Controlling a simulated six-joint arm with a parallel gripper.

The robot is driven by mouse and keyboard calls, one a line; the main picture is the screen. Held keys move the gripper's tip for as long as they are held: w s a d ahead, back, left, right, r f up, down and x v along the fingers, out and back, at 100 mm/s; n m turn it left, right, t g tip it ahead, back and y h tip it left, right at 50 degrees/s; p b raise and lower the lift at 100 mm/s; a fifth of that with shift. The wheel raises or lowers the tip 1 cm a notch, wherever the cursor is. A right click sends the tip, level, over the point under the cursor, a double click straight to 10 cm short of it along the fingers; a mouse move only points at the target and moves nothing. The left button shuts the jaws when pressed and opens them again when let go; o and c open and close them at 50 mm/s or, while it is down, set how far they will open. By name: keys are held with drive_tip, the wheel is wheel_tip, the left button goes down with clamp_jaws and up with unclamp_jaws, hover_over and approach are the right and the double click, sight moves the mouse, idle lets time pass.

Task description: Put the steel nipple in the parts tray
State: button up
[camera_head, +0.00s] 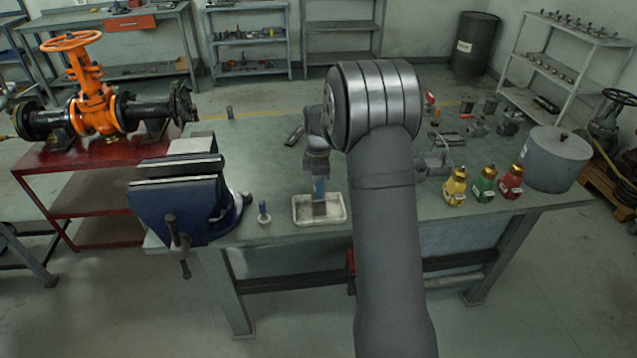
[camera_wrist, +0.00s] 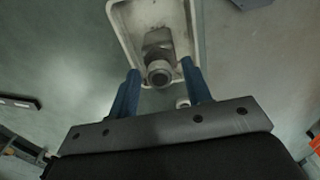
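The parts tray (camera_head: 299,217) is a shallow white tray near the front edge of the workbench. Its rim also shows in the wrist view (camera_wrist: 118,25). The steel nipple (camera_wrist: 158,70), a grey fitting with a hex part and a round open end, is inside the tray, its open end facing the wrist camera. In the head view a grey shape (camera_head: 319,209) shows in the tray under my gripper (camera_head: 319,188). In the wrist view the blue fingers of my gripper (camera_wrist: 160,72) are spread, with visible gaps on both sides of the nipple. Whether the nipple touches the tray floor is unclear.
A blue bench vise (camera_head: 180,200) stands left of the tray, with a small blue-and-white item (camera_head: 264,213) between them. Yellow, green and red bottles (camera_head: 484,184) and a grey drum-shaped container (camera_head: 556,158) stand to the right.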

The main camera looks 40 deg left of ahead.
wheel_tip(320, 180, up, 12)
drive_tip(key=shift+r, duration=0.2)
idle(0.4)
drive_tip(key=shift+f, duration=0.15)
wheel_tip(320, 180, down, 12)
drive_tip(key=shift+r, duration=2.1)
drive_tip(key=shift+f, duration=0.1)
